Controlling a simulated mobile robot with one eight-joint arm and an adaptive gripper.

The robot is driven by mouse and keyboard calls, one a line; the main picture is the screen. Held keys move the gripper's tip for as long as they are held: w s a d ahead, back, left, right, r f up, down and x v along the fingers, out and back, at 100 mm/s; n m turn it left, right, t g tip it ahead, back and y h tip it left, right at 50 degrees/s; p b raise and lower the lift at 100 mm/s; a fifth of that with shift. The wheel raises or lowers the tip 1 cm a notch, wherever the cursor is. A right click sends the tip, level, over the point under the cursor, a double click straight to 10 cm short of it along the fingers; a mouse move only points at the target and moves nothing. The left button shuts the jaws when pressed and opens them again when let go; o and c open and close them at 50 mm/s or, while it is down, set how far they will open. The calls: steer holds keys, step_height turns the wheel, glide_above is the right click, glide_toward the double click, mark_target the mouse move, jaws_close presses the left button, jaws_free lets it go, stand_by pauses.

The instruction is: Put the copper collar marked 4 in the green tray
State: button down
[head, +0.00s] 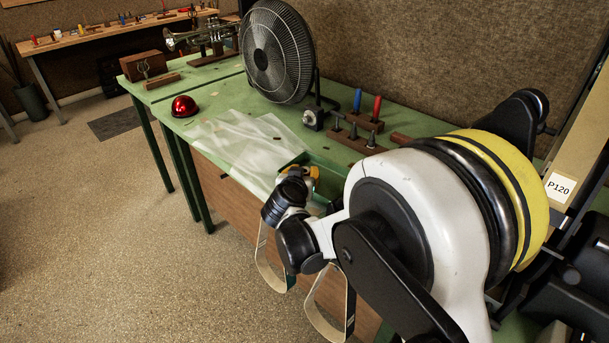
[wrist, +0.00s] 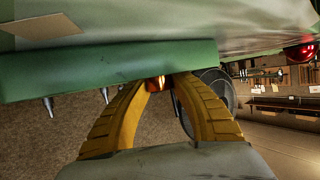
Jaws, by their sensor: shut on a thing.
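The green tray (head: 293,161) lies on the bench, partly hidden behind my arm in the head view. My gripper (head: 314,173) is at the tray, its yellow fingers small and partly covered by my wrist. In the wrist view, which looks upside down, my gripper (wrist: 160,80) is shut on a small copper-coloured piece, likely the copper collar (wrist: 155,84). Only a shiny bit of it shows between the fingertips, and no number is readable. A dark green wall, likely the tray's (wrist: 110,70), is close beside the fingertips. I cannot tell whether the piece touches it.
A clear plastic sheet (head: 232,142) covers the bench left of the tray. A wooden peg block (head: 350,139) and red and blue-handled tools stand behind it. A black fan (head: 277,52) and a red dome (head: 184,106) are farther back. Straps (head: 272,262) hang below the bench front.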

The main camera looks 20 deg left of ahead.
steer(key=shift+r, duration=0.1)
steer(key=shift+f, duration=0.2)
steer(key=c, duration=1.2)
jaws_free()
steer(key=shift+o, duration=0.2)
steer(key=shift+r, duration=0.15)
steer(key=shift+s+r, duration=0.2)
steer(key=shift+r, duration=0.05)
steer(key=p+v, duration=0.3)
steer(key=v, duration=0.8)
steer(key=shift+d+p, duration=0.1)
steer(key=shift+p, duration=0.2)
steer(key=shift+s+d, duration=0.1)
steer(key=shift+s, duration=0.2)
